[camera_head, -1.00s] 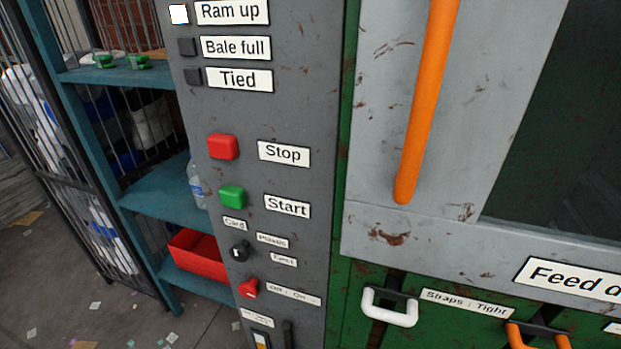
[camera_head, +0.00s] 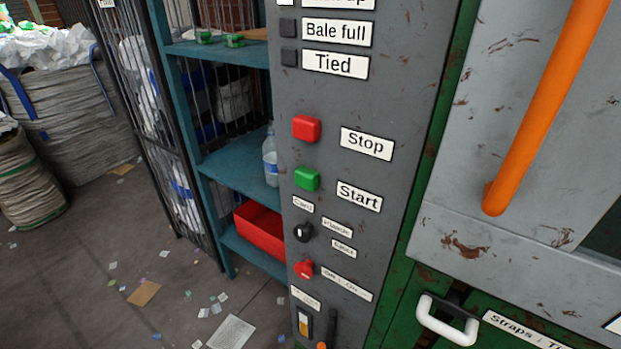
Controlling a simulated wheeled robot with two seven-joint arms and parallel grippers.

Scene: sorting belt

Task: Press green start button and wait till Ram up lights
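The green start button (camera_head: 307,179) sits on the grey control panel (camera_head: 385,95), left of the label Start (camera_head: 359,196). The red stop button (camera_head: 306,129) is just above it. The Ram up label (camera_head: 345,3) is cut off by the top edge of the view. The lamp beside it (camera_head: 285,2) is also cut off, but its visible part is white. The lamps by Bale full (camera_head: 288,27) and Tied (camera_head: 289,57) are dark. Neither of my grippers is in view.
A black selector knob (camera_head: 303,232) and a red switch (camera_head: 304,269) sit below start. The orange handle (camera_head: 545,105) stands out at right, a white handle (camera_head: 447,320) below it. A teal shelf (camera_head: 240,165) with a red bin (camera_head: 260,230) is left. Litter lies on the floor.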

